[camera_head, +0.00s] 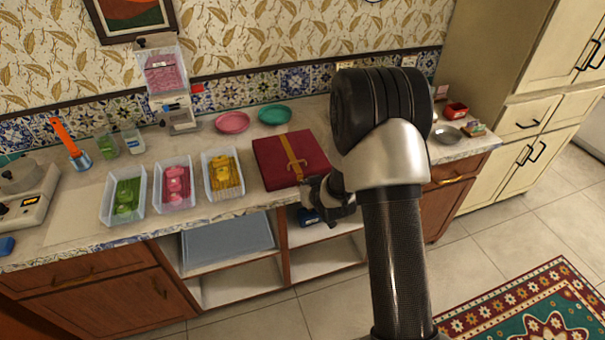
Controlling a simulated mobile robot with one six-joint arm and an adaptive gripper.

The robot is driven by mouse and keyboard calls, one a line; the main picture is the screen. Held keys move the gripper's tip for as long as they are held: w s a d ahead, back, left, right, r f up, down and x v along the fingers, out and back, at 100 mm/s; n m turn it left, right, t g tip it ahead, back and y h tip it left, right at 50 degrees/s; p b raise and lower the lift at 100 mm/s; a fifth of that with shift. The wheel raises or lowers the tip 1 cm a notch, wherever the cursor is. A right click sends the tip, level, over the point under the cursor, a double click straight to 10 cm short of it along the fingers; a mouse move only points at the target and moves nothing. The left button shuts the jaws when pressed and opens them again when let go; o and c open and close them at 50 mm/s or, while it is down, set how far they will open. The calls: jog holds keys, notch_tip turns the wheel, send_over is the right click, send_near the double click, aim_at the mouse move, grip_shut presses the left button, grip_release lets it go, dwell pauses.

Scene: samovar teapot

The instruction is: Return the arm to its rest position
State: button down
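My arm rises from the bottom of the picture, right of the middle, and bends over at a large dark joint near the counter. My gripper (318,212) shows only in part, left of the arm and at the counter's front edge, just below the red box with a yellow strap (290,161). I cannot tell whether it touches the box or counter. Its fingertips are small and dark, so whether they are open or shut is unclear. Nothing can be made out in it.
The counter (80,215) holds three clear bins with green (127,195), pink (175,184) and yellow (224,174) contents. Behind are a dispenser (166,80), a pink plate (232,122) and a teal plate (274,114). A metal bowl (446,134) stands right of my arm. Open floor (490,225) lies right.

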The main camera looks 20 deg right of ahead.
jog(key=s+a+r+g, duration=0.1)
jog(key=s+a+r, duration=0.1)
jog(key=s+r, duration=0.65)
jog(key=s+a+r+g, duration=0.15)
jog(key=s+r, duration=0.35)
jog(key=r, duration=0.6)
jog(key=s+a+r+g, duration=0.1)
jog(key=s+a+r, duration=0.1)
jog(key=s, duration=0.9)
jog(key=s+a+r+g, duration=0.2)
jog(key=s+r, duration=0.1)
jog(key=s, duration=0.9)
jog(key=shift+s+a+r, duration=0.15)
jog(key=shift+a+r, duration=0.15)
jog(key=shift+a, duration=0.1)
